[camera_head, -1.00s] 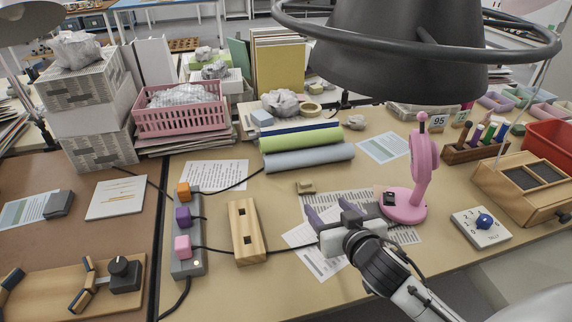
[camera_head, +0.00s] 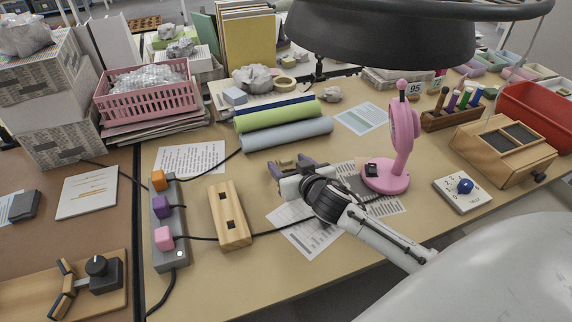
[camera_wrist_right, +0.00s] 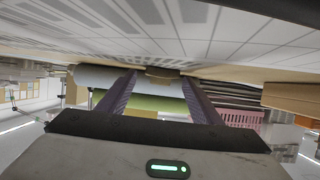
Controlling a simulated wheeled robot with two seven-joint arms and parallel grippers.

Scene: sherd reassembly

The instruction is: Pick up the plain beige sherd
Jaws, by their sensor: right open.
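The plain beige sherd (camera_wrist_right: 162,73) is small and lies on the table. In the right wrist view it shows between the far ends of the two purple fingers, with clear space on both sides of it. My right gripper (camera_head: 291,164) is open and low over the table, its fingers pointing away toward the rolled sheets. In the head view the gripper covers most of the place where the sherd lies. I cannot tell exactly how deep the sherd sits between the fingers. My left gripper is not in view.
The blue-grey roll (camera_head: 288,134) and green roll (camera_head: 277,117) lie beyond the gripper. A pink stand (camera_head: 386,178) is right of it, a wooden block (camera_head: 229,216) left. Printed sheets (camera_head: 306,235) lie under my right arm. A large dark lamp shade (camera_head: 380,35) hangs above.

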